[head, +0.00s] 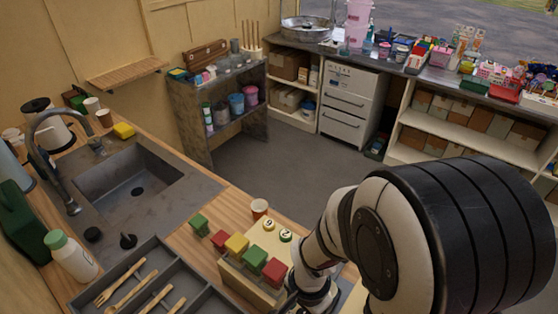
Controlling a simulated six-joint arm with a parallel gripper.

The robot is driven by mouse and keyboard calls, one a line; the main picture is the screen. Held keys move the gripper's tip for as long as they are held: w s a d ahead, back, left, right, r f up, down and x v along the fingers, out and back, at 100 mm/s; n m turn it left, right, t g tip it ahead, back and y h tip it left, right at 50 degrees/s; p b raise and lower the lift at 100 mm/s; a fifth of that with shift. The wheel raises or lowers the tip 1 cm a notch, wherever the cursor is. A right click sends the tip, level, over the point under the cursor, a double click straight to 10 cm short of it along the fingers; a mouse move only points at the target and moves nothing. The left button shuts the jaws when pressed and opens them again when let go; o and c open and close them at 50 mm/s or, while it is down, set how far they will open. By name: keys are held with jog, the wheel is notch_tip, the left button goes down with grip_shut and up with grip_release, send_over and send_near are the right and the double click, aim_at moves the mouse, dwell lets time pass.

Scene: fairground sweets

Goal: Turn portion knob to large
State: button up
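No part that I can clearly tell as the portion knob shows in the head view. A pale wooden box (240,281) on the front counter carries a row of red, yellow and green blocks (237,245). Two small round pale pieces with dark marks, the left one (268,224) and the right one (285,235), sit just behind the row; their marks are too small to read. My gripper (318,300) is at the bottom edge, right of the box, largely hidden by my arm and cut off by the frame. Its fingers cannot be made out.
A paper cup (259,208) stands behind the box. A dark cutlery tray (157,252) with wooden forks lies to the left, near the sink (130,186) and a white bottle (68,256). A white drawer unit (347,103) and crowded shelves stand across the open floor.

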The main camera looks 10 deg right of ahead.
jog(key=shift+f, duration=0.4)
grip_shut()
